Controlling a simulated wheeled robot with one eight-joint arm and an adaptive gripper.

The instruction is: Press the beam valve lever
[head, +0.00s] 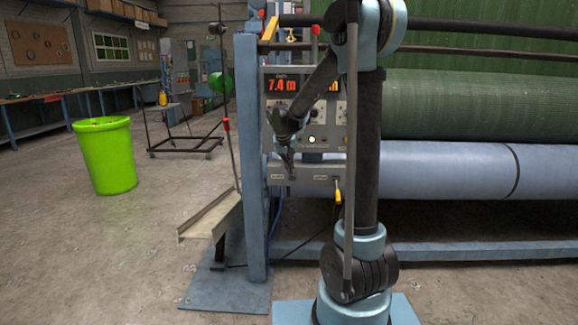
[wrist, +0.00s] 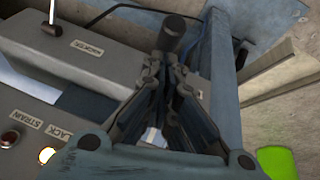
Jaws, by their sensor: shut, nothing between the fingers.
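A grey valve box (head: 305,172) with small labels is mounted low on the machine's end frame. My gripper (head: 291,170) is shut and empty, pointing down at the left part of this box in the head view. In the wrist view my gripper's fingers (wrist: 170,85) are close to a dark, round-ended lever handle (wrist: 173,32), which shows just beyond the tips; I cannot tell whether they touch. A second lever (wrist: 53,18) stands on the box to the left there. In the head view a yellow-handled lever (head: 338,193) is at the box's right. Lever labels are too small to read surely.
A control panel (head: 283,110) with a red display reading 7.4 m is above the box. A blue post (head: 252,160) stands close at its left. A green turf roll (head: 480,100) fills the right. A green bin (head: 105,155) stands on open floor at left.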

